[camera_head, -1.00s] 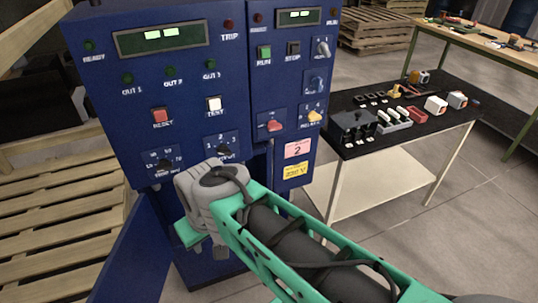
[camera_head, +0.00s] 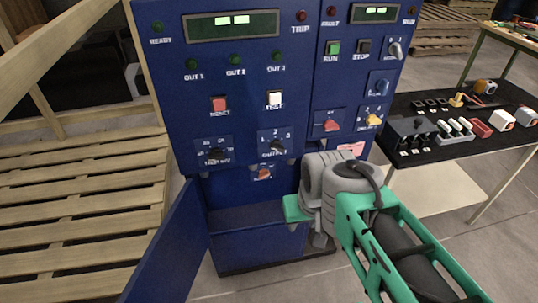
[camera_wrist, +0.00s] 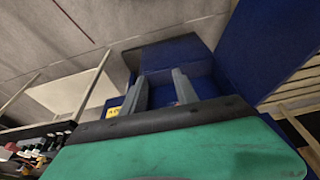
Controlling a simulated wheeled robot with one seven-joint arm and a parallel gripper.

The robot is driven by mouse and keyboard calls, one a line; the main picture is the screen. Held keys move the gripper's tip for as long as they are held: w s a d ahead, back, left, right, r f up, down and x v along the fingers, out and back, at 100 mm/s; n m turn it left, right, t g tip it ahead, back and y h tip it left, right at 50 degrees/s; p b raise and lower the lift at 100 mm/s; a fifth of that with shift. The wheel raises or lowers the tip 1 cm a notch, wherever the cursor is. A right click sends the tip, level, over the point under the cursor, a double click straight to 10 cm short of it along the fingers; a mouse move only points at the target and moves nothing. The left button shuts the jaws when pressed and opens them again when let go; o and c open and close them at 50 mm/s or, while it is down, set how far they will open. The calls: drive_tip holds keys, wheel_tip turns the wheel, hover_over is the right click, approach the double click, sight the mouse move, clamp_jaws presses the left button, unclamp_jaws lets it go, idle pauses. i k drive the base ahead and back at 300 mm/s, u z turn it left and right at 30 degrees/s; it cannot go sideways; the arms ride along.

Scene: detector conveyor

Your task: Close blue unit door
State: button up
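The blue unit (camera_head: 235,100) stands upright in the middle of the head view, with displays, lamps, buttons and knobs on its front. Its blue door (camera_head: 172,248) is at the lower left and stands swung open, away from the lower compartment (camera_head: 255,218). My gripper (camera_head: 318,240) is in front of the unit's lower right part, apart from the door. In the wrist view two grey fingers of my gripper (camera_wrist: 158,82) stand apart with nothing between them. Blue panels (camera_wrist: 172,55) lie beyond them; I cannot tell which one is the door.
A black-topped table (camera_head: 430,145) with switches and small parts stands right of the unit. Wooden pallets (camera_head: 80,205) lie to the left, close to the open door. Bare grey floor (camera_head: 460,265) is at the lower right. A workbench (camera_head: 515,38) stands behind.

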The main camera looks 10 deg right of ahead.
sight(166, 271)
drive_tip(key=k, duration=0.5)
drive_tip(key=u, duration=0.85)
drive_tip(key=i, duration=0.3)
drive_tip(key=u, duration=1.05)
